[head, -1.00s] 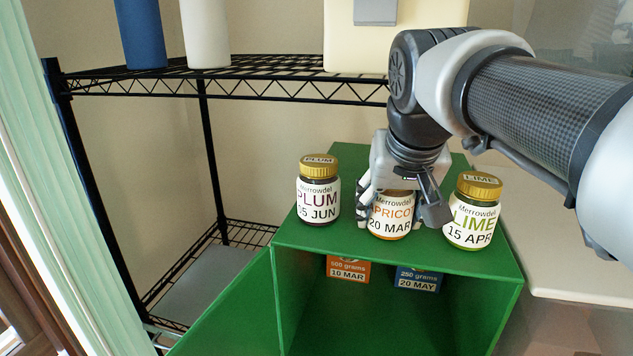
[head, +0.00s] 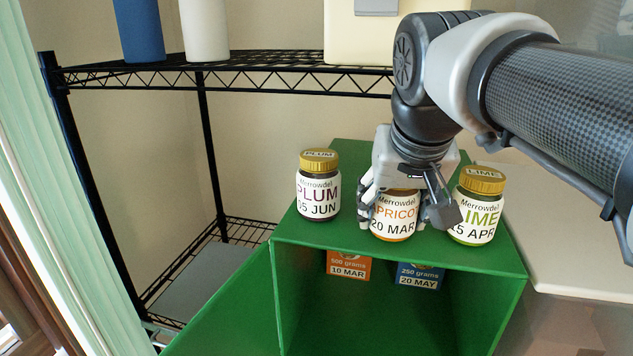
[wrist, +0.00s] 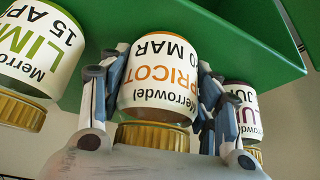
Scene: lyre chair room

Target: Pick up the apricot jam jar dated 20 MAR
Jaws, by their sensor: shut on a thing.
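The apricot jam jar (head: 393,220) has a label reading "Merrowdel", "PRICOT" and "20 MAR". It stands upright on top of the green box, between two other jars. My gripper (head: 407,212) comes down from above and is shut on it, one finger on each side. The gripper hides most of its lid in the head view. In the wrist view the apricot jar (wrist: 158,80) appears upside down between both fingers of my gripper (wrist: 155,100), with its gold lid toward the palm. I cannot tell any gap beneath the jar.
A plum jar dated 05 JUN (head: 318,190) stands left. A lime jar dated 15 APR (head: 476,212) stands close to the right finger. The green box (head: 400,256) is open in front, with an orange package (head: 348,266) and a blue package (head: 418,276) inside. A black wire rack (head: 230,78) stands behind left.

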